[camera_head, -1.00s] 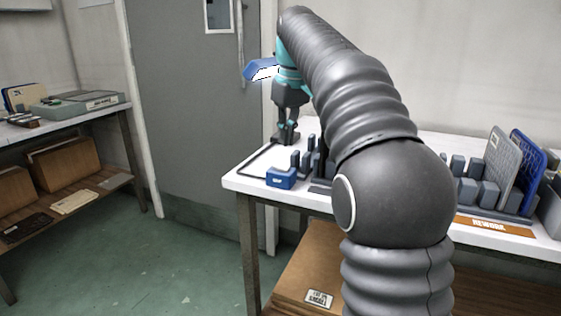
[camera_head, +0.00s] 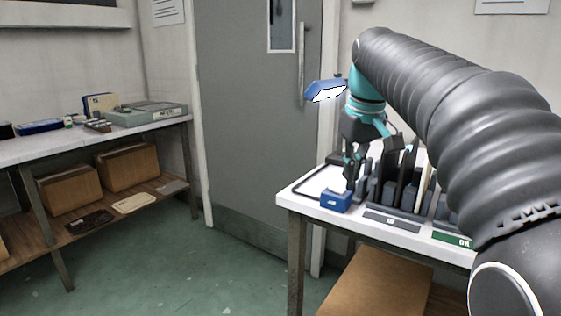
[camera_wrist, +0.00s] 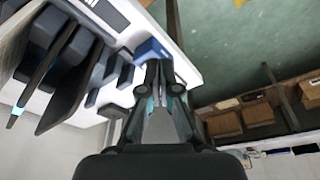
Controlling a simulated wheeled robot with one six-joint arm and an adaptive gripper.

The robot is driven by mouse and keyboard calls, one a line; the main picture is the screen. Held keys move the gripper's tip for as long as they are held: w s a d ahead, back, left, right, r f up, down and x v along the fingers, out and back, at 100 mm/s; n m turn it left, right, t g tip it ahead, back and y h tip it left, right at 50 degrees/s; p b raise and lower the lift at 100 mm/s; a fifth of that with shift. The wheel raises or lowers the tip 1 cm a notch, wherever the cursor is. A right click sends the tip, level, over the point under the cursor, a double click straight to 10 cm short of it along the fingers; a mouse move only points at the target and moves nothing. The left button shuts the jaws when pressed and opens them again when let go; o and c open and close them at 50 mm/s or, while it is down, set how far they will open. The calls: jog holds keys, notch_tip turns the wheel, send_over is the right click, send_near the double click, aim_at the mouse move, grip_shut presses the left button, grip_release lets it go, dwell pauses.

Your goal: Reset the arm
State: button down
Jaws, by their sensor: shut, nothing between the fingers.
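My gripper (camera_head: 353,172) is at the end of my dark ribbed arm, over the left end of the white table (camera_head: 300,192). It points down and its fingers are together with nothing between them. In the wrist view the closed fingertips (camera_wrist: 166,78) show beside a small blue block (camera_wrist: 150,50). The same blue block (camera_head: 336,201) sits at the table's front left corner in the head view. Whether the fingertips touch anything there, I cannot tell.
A rack (camera_head: 388,196) with upright dark panels stands right of my gripper. A green OK label (camera_head: 455,239) is on the table's front edge. A second bench (camera_head: 85,137) with a grey-green case (camera_head: 147,113) stands left, with cardboard boxes (camera_head: 128,166) below. Green floor (camera_head: 170,260) is open between.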

jog(key=s+f+m+t, duration=0.3)
jog(key=s+f, duration=1.8)
jog(key=s, duration=0.2)
jog(key=shift+s+m, duration=0.3)
jog(key=shift+d, duration=0.1)
